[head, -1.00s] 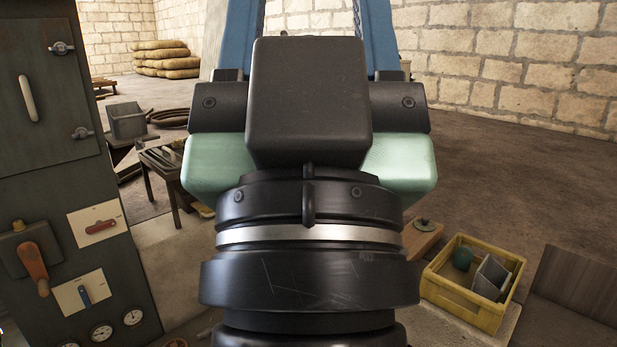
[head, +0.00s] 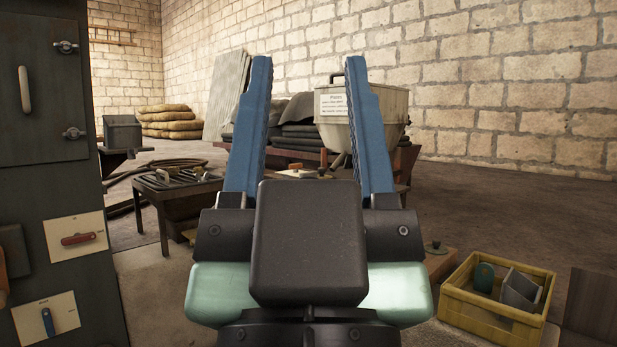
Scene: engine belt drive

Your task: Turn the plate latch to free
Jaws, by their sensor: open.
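A dark cabinet (head: 50,190) stands at the left edge. Its lower front carries a pale plate with a red handle (head: 78,239) lying nearly level, and below it a pale plate with a blue handle (head: 48,321) standing nearly upright. Two small metal latches, an upper one (head: 65,47) and a lower one (head: 74,133), sit at the door's right edge. I cannot tell which of these is the plate latch; the lettering is too small to read. My gripper (head: 308,65) is open and empty, its blue fingers wide apart, to the right of the cabinet and touching nothing.
A low table (head: 178,190) with metal parts stands behind left. A cream hopper (head: 375,115) with a sign stands behind my right finger. A yellow crate (head: 490,318) holding a green item and a grey one sits at lower right. Open floor (head: 480,200) lies at right.

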